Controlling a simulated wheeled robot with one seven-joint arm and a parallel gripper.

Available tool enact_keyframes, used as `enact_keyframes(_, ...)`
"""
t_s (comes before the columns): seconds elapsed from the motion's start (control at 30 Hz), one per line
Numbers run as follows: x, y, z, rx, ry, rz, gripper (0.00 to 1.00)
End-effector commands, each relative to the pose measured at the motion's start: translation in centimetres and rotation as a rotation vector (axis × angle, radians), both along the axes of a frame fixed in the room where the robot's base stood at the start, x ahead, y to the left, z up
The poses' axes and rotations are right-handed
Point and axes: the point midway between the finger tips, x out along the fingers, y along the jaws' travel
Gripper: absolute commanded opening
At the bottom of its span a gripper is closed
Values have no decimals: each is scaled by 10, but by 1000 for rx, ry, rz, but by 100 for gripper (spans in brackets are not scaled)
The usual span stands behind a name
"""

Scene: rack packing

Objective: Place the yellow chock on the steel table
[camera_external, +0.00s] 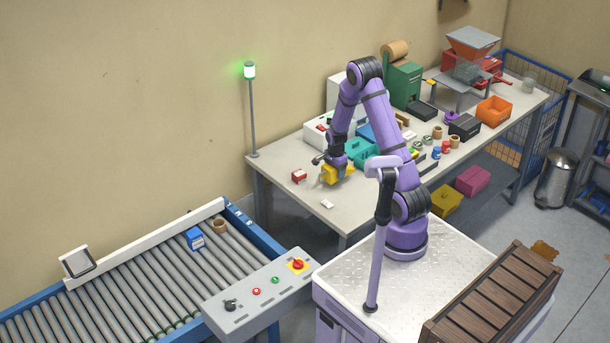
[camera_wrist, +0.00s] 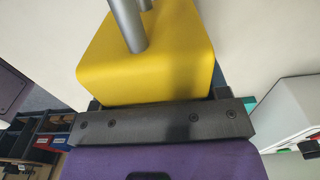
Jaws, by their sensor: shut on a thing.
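The yellow chock (camera_external: 338,174) is in my gripper (camera_external: 336,164), over the left part of the pale-topped workbench (camera_external: 268,167). I cannot tell whether its underside touches the bench. In the wrist view the chock (camera_wrist: 185,50) fills the upper middle, close against the dark bar of my gripper. Two grey rods (camera_wrist: 127,22) show at its upper end. The jaws are shut on the chock, and their grip points are mostly hidden. A grey metal table (camera_external: 577,93), perhaps the steel table, stands at the far right edge, partly cut off, with a dark device on it.
A red box (camera_external: 299,176) and a small white item (camera_external: 327,204) lie near the chock. Teal bins (camera_external: 362,152), tape rolls, cans and an orange bin (camera_external: 494,110) crowd the bench farther right. A steel waste bin (camera_external: 556,178) stands on the floor. A roller conveyor (camera_external: 130,285) is front left.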

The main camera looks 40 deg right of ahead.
Motion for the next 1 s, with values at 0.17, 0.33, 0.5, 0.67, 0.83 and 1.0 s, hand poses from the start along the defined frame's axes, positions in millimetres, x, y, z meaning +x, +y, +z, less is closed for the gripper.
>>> enact_keyframes(0.17,0,0,-14,1,0,0,25)
enact_keyframes(0.33,0,0,-34,1,1,-1,25)
enact_keyframes(0.5,1,0,-37,0,-3,0,25)
enact_keyframes(0.67,0,0,-38,0,-2,0,25)
enact_keyframes(0.83,0,0,-40,0,-2,0,84)
enact_keyframes(1.0,0,0,-40,0,-1,0,94)
